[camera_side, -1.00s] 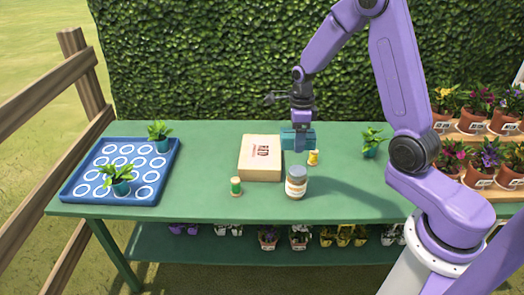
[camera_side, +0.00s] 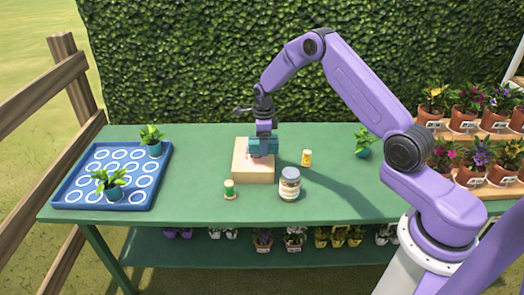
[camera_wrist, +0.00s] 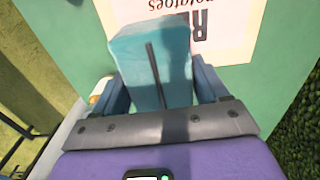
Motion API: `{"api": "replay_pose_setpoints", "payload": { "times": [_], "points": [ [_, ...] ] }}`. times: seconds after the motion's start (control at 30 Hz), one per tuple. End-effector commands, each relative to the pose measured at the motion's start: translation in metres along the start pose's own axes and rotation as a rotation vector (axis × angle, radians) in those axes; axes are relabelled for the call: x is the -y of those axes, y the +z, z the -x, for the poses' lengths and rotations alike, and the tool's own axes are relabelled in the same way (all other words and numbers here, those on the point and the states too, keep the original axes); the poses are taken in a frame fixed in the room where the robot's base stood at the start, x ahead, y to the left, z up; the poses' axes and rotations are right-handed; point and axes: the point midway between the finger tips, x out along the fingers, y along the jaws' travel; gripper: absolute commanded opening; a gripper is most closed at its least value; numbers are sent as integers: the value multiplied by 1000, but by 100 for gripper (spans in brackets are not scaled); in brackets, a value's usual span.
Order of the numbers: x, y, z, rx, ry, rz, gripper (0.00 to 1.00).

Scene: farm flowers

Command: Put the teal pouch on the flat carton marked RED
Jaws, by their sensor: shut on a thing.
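The teal pouch (camera_side: 264,147) is clamped between the fingers of my gripper (camera_side: 263,139). In the wrist view the pouch (camera_wrist: 150,62) fills the space between the two fingers, with a dark slot-like line down its face. The flat tan carton (camera_side: 253,175) lies on the green table, and the pouch is over its top in the side view. In the wrist view part of the carton's label (camera_wrist: 245,30) shows the letters "RE" beside the pouch, which hides the rest. I cannot tell whether the pouch touches the carton.
A small spool (camera_side: 230,190) and a lidded jar (camera_side: 289,184) stand in front of the carton. A yellow item (camera_side: 307,158) is to its right. A potted plant (camera_side: 363,142) stands farther right. A blue tray (camera_side: 73,200) with two plants is at left; the table between is clear.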

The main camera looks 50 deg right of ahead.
Motion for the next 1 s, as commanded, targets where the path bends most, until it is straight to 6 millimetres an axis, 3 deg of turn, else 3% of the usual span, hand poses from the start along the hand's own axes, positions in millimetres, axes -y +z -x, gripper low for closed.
{"api": "replay_pose_setpoints", "payload": {
  "times": [0.17, 0.43, 0.87, 0.9, 0.97, 1.0],
  "points": [
    [5, 4, -8, 0, 0, 0, 38],
    [7, 5, -38, -1, 1, 0, 38],
    [7, 5, -44, 0, 0, 0, 38],
    [7, 5, -44, 0, 0, 0, 83],
    [7, 5, -44, 0, 0, 0, 99],
    [7, 5, -43, 0, 0, 0, 99]
  ]
}}
